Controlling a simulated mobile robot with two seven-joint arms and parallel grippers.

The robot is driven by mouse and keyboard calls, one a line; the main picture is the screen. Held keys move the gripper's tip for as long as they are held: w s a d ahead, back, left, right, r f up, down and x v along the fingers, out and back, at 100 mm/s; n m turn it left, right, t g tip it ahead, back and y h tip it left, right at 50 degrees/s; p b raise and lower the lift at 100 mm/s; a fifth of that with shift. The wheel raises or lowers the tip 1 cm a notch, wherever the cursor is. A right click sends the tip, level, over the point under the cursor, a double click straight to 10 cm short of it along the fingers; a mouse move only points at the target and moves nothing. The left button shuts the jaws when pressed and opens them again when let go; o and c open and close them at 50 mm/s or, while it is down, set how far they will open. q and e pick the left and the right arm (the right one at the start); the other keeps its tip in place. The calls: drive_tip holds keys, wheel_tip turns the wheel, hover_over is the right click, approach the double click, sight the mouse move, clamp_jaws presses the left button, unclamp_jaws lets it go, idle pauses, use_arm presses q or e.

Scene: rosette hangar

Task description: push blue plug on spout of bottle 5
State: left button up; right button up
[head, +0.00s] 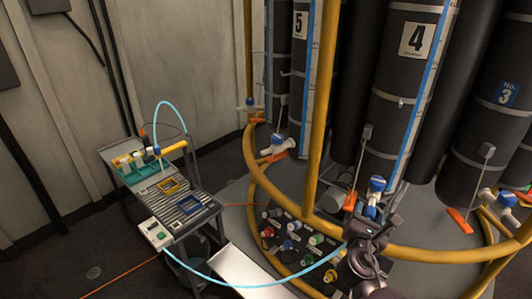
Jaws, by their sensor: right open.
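Bottle 5 (296,70) is a tall dark cylinder at the back, marked with a white "5" label. A white spout fitting with a blue top (278,141) shows at its lower end, beside an orange handle. My right gripper (364,222) is open at the lower right, in front of the base of bottle 4 (405,90). A blue-and-white fitting (376,187) stands just behind it; I cannot tell whether they touch. Small coloured plugs (316,239), some bluish, lie on a dark panel to its left; I cannot single out the blue plug. My left gripper is out of view.
Yellow ring rails (430,254) and an upright yellow post (322,110) surround the bottles. A grey cart (190,207) with tools stands at the left. A light-blue hose (260,284) curves from the cart towards my right gripper. The floor at lower left is mostly clear.

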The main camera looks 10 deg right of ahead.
drive_tip(key=shift+c, duration=0.4)
clamp_jaws()
drive_tip(key=shift+s, duration=0.1)
drive_tip(key=shift+p+v, duration=0.8)
drive_tip(key=shift+v, duration=1.9)
drive_tip(key=shift+s+a, duration=0.15)
drive_tip(key=shift+a, duration=0.05)
